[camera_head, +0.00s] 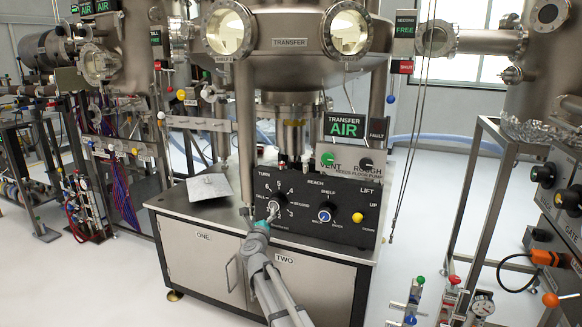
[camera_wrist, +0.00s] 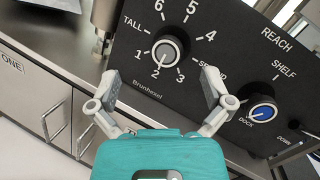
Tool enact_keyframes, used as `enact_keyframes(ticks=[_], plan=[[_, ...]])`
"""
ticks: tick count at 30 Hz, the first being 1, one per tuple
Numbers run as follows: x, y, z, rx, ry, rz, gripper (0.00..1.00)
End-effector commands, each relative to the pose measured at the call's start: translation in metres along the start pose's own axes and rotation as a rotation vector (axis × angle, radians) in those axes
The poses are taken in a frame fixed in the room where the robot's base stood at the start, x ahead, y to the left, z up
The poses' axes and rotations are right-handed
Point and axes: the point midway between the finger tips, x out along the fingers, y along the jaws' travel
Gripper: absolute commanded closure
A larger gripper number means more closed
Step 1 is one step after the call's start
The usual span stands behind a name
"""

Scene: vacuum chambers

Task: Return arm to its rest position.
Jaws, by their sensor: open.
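My gripper (camera_head: 270,217) is at the front of the black control panel (camera_head: 300,228), close to the TURN knob (camera_head: 274,206). In the wrist view my gripper (camera_wrist: 158,82) is open and empty. Its two fingers are spread to either side below the TURN knob (camera_wrist: 166,53), with the knob showing between and beyond them. I cannot tell whether a finger touches the panel. The knob is grey with a white ring of numbers around it. My arm reaches up from the bottom of the head view, in front of the cabinet.
The blue SHELF knob (camera_wrist: 262,112) is right of my gripper; a yellow button (camera_head: 358,217) lies farther right. The panel stands on a cabinet (camera_head: 200,262) with doors marked ONE and TWO. A steel chamber (camera_head: 290,62) hangs above. Equipment frames flank both sides; the floor at lower left is clear.

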Motion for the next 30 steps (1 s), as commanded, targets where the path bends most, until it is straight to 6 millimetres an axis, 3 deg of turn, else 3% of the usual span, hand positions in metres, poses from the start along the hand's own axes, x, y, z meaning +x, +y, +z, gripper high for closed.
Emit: enact_keyframes(ticks=[8,14,23,30], plan=[[-0.025,-0.006,-0.013,-0.439,-0.137,0.243,0.0],[-0.053,-0.006,-0.037,-0.76,-0.222,0.429,0.0],[-0.109,-0.015,-0.097,-1.216,-0.328,0.742,0.0],[-0.166,-0.038,-0.157,-1.53,-0.4,1.04,0.0]])
